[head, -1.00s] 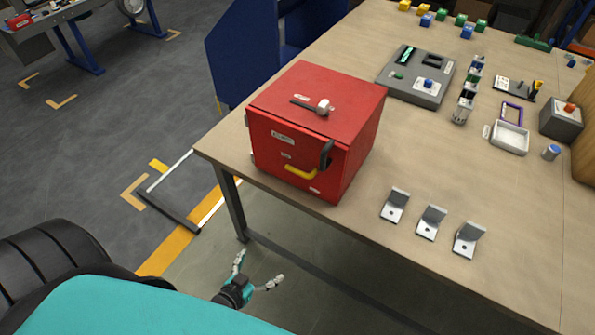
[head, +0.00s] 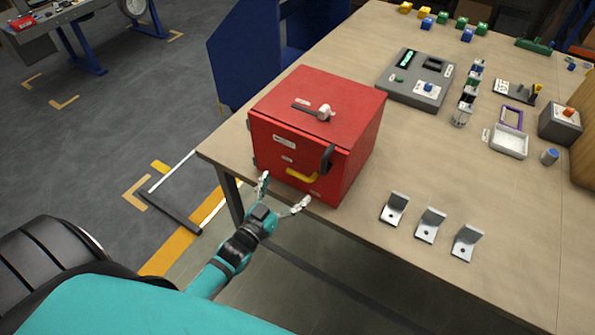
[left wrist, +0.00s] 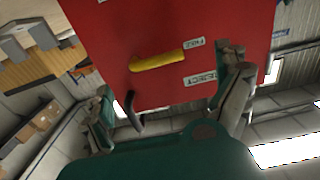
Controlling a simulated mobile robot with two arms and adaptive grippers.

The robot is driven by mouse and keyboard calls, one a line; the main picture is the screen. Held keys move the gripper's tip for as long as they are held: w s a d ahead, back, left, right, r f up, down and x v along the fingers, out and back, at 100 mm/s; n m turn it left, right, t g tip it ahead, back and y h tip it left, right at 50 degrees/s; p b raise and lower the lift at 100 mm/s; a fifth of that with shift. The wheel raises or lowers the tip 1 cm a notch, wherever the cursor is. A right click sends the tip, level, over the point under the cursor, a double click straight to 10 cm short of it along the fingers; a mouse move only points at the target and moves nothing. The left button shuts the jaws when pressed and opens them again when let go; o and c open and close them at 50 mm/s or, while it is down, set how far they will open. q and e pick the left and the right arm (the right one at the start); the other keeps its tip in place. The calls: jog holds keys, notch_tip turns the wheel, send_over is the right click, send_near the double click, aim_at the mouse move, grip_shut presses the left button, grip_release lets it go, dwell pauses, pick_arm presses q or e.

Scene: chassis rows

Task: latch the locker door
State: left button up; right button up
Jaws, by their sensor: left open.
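The red locker (head: 330,95) stands at the near left corner of the table. Its door (head: 270,150) faces me and looks nearly flush; I cannot tell if a small gap remains. A yellow handle (head: 302,175) sits low on the door, and a dark lever (head: 327,158) stands at its right edge. My left gripper (head: 283,196) is open and empty, just in front of the door's lower part, its fingers apart. In the left wrist view the yellow handle (left wrist: 160,60) and the dark lever (left wrist: 132,112) show between the open fingers (left wrist: 172,85). My right gripper is out of view.
Several metal brackets (head: 430,225) stand on the table (head: 380,160) right of the locker. A grey panel (head: 415,78) lies behind it. A knob (head: 324,112) sits on the locker's top. The table's near edge is just beside my left gripper.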

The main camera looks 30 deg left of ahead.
aim_at(296, 176)
pick_arm(q)
jog(key=w, duration=0.6)
jog(key=shift+w+d+p, duration=0.15)
jog(key=shift+d+p, duration=0.1)
jog(key=shift+p, duration=0.05)
jog(key=c, duration=1.6)
jog(key=shift+o, duration=0.2)
